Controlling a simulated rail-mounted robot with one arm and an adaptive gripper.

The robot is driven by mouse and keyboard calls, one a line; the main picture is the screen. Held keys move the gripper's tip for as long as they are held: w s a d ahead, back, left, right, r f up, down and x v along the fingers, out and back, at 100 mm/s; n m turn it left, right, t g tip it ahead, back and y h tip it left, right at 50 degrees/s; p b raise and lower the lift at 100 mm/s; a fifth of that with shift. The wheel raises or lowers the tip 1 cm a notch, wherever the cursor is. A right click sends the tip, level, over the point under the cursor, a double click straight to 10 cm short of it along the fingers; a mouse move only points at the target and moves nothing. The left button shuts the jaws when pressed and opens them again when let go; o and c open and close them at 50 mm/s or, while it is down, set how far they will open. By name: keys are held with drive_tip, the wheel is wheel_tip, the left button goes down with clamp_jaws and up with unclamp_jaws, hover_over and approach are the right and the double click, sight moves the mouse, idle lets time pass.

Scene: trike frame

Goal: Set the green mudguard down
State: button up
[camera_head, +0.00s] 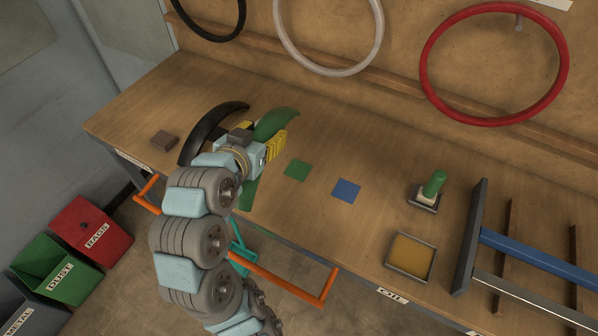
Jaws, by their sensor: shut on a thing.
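The green mudguard (277,122) is a curved strip at the left-middle of the workbench (340,140). My gripper (262,136), with yellow fingers, is shut on it. I cannot tell whether the mudguard touches the bench top. A black mudguard (207,130) lies just left of my gripper, partly behind my wrist.
A green square (297,170) and a blue square (346,188) mark the bench right of my gripper. A green-topped item (434,184), a shallow tray (410,257) and a blue bar (540,258) are farther right. Rings hang behind.

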drive_tip(key=shift+m+g+h, duration=0.3)
drive_tip(key=shift+m+h, duration=0.4)
drive_tip(key=shift+h, duration=0.1)
drive_tip(key=s, duration=0.5)
drive_tip(key=shift+f+b, duration=0.3)
drive_tip(key=shift+f, duration=0.1)
drive_tip(key=shift+s+d+f, duration=0.15)
drive_tip(key=shift+s+f, duration=0.1)
drive_tip(key=shift+s, duration=0.25)
drive_tip(key=shift+w+d+f+b, duration=0.15)
drive_tip(key=shift+w+f+b, duration=0.05)
drive_tip(key=shift+b, duration=0.45)
drive_tip(key=shift+w+d+f, duration=1.05)
drive_tip(key=shift+w+f, duration=0.9)
drive_tip(key=shift+f, duration=0.1)
drive_tip(key=shift+w+d+f, duration=1.05)
drive_tip(key=shift+w+f, duration=0.95)
drive_tip(key=shift+w+d+f, duration=1.05)
drive_tip(key=shift+w+f, duration=0.9)
drive_tip(key=shift+f, duration=0.1)
drive_tip(key=shift+f+b, duration=0.2)
drive_tip(key=shift+b, duration=0.15)
drive_tip(key=o, duration=1.2)
drive_tip(key=shift+r, duration=0.1)
